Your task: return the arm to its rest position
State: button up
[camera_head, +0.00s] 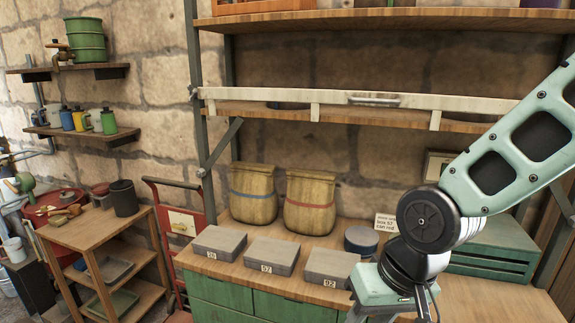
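My arm reaches in from the right edge, its mint-green link sloping down to a dark round joint. My gripper (395,300) hangs below that joint at the bottom of the view, in front of the workbench. Its lower end runs to the frame's bottom edge, so its fingertips and anything between them do not show clearly. I cannot tell whether it is open or shut. It is just right of the grey box marked 92 (331,266).
The wooden workbench (490,300) carries grey boxes marked 36 (219,243) and 57 (272,255), two sacks (281,202), a round dark tin (361,240), a small sign (386,222) and a green crate (490,262). A red hand truck (180,222) stands left.

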jog(key=s+d+n+g+h+b, duration=0.1)
jog(key=s+n, duration=0.4)
jog(key=s, duration=0.6)
jog(key=shift+s+d+f+n+h+b, duration=0.2)
jog(key=shift+d+n+h+b, duration=0.2)
jog(key=shift+d+h+b, duration=0.3)
jog(key=shift+a, duration=0.1)
